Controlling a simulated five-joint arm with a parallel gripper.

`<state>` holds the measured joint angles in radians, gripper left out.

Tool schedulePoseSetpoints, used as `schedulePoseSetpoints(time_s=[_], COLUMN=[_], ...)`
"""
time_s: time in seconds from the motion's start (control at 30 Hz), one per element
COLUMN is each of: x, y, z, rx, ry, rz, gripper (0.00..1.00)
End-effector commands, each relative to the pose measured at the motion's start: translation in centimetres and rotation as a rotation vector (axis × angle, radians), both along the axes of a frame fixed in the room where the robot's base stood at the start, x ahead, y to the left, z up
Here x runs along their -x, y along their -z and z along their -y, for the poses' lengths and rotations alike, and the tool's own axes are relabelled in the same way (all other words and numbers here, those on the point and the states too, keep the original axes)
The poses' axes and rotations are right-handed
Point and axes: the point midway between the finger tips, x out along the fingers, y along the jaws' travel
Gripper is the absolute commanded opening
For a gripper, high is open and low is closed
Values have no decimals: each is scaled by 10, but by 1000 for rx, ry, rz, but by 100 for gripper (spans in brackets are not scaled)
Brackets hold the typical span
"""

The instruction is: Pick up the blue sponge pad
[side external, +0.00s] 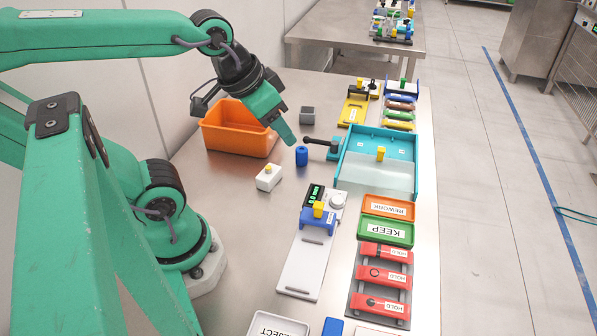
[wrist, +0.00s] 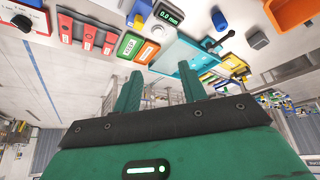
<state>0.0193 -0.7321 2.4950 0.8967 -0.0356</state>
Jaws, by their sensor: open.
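A flat blue piece (side external: 333,327), which looks like the blue sponge pad, lies at the bottom edge of the side view, partly cut off. A small upright blue cylinder (side external: 301,156) stands on the steel table, and it also shows in the wrist view (wrist: 219,20). My gripper (side external: 286,136) is above the table, just left of and above the cylinder in the side view, and far from the flat blue piece. In the wrist view its two green fingers (wrist: 160,72) are apart with nothing between them. I cannot make out the flat blue piece in the wrist view.
An orange bin (side external: 234,137), a grey block (side external: 307,115) and a white block with a yellow button (side external: 268,178) are near my gripper. A teal tray (side external: 360,170), a scale (side external: 312,255), KEEP tray (side external: 386,231) and red HOLD fixtures (side external: 383,277) fill the right side.

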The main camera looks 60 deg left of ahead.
Motion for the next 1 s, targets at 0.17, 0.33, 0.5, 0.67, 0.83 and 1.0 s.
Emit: schedulePoseSetpoints(time_s=[0.17,0.33,0.5,0.67,0.83,1.0], x=[-10,-21,-29,-28,-20,-3], y=[8,21,40,60,85,113], z=[19,51,90,129,172,212], rx=[54,128,188,221,232,221], ry=[-36,-108,-203,-301,-411,-528], rz=[-44,-116,-202,-280,-356,-415], gripper=[42,42,42,42,42,42])
